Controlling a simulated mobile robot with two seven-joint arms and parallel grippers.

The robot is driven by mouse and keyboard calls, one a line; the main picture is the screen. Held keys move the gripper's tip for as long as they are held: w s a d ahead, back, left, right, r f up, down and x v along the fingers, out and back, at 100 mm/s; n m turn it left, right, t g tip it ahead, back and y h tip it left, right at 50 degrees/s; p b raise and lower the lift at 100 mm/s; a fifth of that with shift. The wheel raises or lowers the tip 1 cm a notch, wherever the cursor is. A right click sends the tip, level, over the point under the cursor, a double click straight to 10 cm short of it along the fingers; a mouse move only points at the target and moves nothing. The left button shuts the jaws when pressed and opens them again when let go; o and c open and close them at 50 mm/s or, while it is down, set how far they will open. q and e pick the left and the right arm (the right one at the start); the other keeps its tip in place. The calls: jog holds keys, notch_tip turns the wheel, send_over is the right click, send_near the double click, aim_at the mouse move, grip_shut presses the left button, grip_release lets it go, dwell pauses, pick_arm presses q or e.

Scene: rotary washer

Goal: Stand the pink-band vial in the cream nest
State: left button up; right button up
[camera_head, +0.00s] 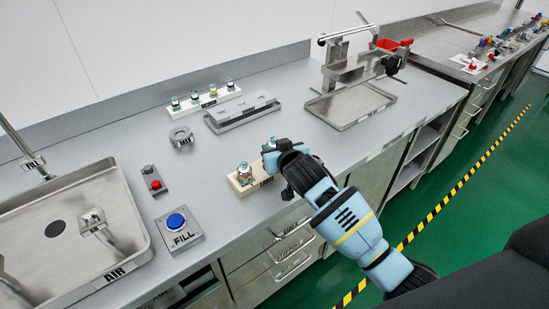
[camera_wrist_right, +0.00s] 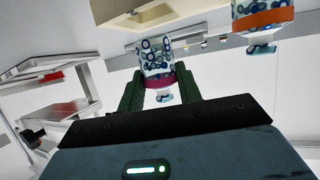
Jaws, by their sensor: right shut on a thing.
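The pink-band vial (camera_wrist_right: 156,62) is clear with blue rings and shows between the fingers of my right gripper (camera_wrist_right: 158,92), which is shut on it. The wrist picture looks upside down. The cream nest (camera_wrist_right: 187,14) is a block just beyond the vial's lower end; whether they touch I cannot tell. An orange-band vial (camera_wrist_right: 263,19) stands at the nest beside the held vial. In the head view my right gripper (camera_head: 276,160) is at the right end of the cream nest (camera_head: 240,190), partly hiding it. A vial (camera_head: 244,172) stands in its left part. My left gripper is not in view.
Behind are a grey lidded block (camera_head: 240,112), a white rack (camera_head: 203,102) with several vials, and a round grey part (camera_head: 181,138). A metal press stand with a tray (camera_head: 350,106) is to the right. The FILL button (camera_head: 177,222) and sink (camera_head: 70,235) are left.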

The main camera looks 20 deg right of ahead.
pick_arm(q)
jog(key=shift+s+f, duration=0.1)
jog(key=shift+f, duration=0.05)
pick_arm(e)
jog(key=shift+s+a+f, duration=0.1)
jog(key=shift+a+f, duration=0.05)
jog(key=shift+f, duration=1.55)
jog(key=shift+f, duration=0.1)
jog(key=shift+f, duration=0.15)
jog(key=o, duration=1)
jog(key=shift+r, duration=0.2)
jog(key=shift+s+r, duration=0.15)
jog(key=p+v, duration=0.1)
jog(key=v, duration=0.9)
jog(key=shift+s, duration=0.1)
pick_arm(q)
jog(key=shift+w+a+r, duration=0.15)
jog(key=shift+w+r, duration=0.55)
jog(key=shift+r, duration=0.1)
pick_arm(e)
jog(key=shift+s+r, duration=0.3)
jog(key=shift+s, duration=0.35)
